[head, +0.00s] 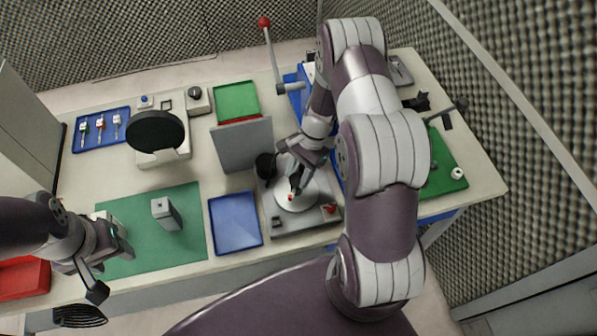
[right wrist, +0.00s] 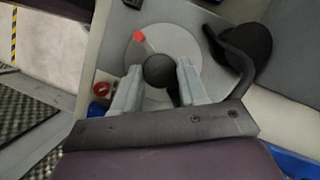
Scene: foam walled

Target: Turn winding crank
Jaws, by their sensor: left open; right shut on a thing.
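The winding crank unit shows as a pale round disc (head: 299,199) with a red mark, on a grey base in the head view. In the right wrist view the disc (right wrist: 185,45) lies under a dark round knob (right wrist: 158,70). My right gripper (head: 297,182) is over the disc. In the right wrist view its fingers (right wrist: 155,88) are on either side of the knob and shut on it. The crank arm below the knob is mostly hidden. My left gripper (head: 108,264) is open and empty at the left, near the green mat's front corner.
A black cylinder (head: 265,166) stands close beside the disc, and a red ring (head: 330,209) lies on the base. A grey upright panel (head: 243,145) and blue tray (head: 236,222) are to the left. A grey block (head: 166,214) stands on the green mat (head: 190,240).

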